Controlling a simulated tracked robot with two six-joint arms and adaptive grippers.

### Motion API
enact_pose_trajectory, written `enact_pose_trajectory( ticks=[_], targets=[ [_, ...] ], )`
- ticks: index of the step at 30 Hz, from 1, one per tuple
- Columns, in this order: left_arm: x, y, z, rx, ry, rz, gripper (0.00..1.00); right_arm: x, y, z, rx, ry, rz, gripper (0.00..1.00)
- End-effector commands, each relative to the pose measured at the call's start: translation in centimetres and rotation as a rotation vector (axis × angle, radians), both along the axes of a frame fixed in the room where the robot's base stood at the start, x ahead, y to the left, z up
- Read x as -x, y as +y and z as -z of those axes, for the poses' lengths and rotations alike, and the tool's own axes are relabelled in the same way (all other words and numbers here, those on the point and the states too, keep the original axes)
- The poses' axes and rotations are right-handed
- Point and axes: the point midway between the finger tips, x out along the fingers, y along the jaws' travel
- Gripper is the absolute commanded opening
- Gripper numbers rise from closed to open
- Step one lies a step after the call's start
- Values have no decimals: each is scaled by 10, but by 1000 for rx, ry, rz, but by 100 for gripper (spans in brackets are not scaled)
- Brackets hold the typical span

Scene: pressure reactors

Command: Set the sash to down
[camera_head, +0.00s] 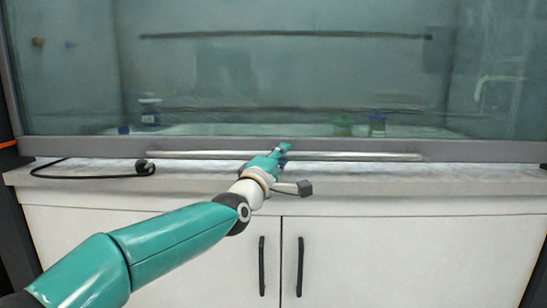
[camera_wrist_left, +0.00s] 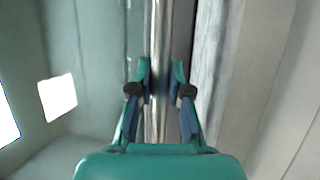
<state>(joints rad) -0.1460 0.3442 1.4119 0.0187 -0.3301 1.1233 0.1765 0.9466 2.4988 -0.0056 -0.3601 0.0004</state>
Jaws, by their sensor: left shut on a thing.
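The fume hood's glass sash (camera_head: 280,80) fills the upper part of the head view, with its grey bottom frame close above the worktop. A long metal handle bar (camera_head: 350,156) runs across the lower edge of the sash. My left gripper (camera_head: 284,149) is shut on this bar near its middle. In the left wrist view, the bar (camera_wrist_left: 157,40) passes between the two fingers of the left gripper (camera_wrist_left: 160,80). The fingertips hide a short part of the bar. My right gripper is not in view.
A pale worktop ledge (camera_head: 400,178) runs below the sash, with a black cable (camera_head: 90,176) at the left. White cabinet doors (camera_head: 400,250) with black handles (camera_head: 300,265) are below. Bottles (camera_head: 150,112) stand behind the glass.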

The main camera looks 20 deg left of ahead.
Motion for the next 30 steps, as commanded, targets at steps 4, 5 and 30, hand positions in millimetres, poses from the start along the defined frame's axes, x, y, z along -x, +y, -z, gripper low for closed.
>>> enact_pose_trajectory(
  ticks=[4, 5, 30],
  targets=[
    [-3, -10, 12, -4, 16, 18, 0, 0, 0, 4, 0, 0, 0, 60],
    [-3, -10, 12, -4, 17, 19, 0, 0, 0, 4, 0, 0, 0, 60],
    [2, -6, 7, 0, 6, 11, 43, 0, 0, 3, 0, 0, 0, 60]
  ],
)
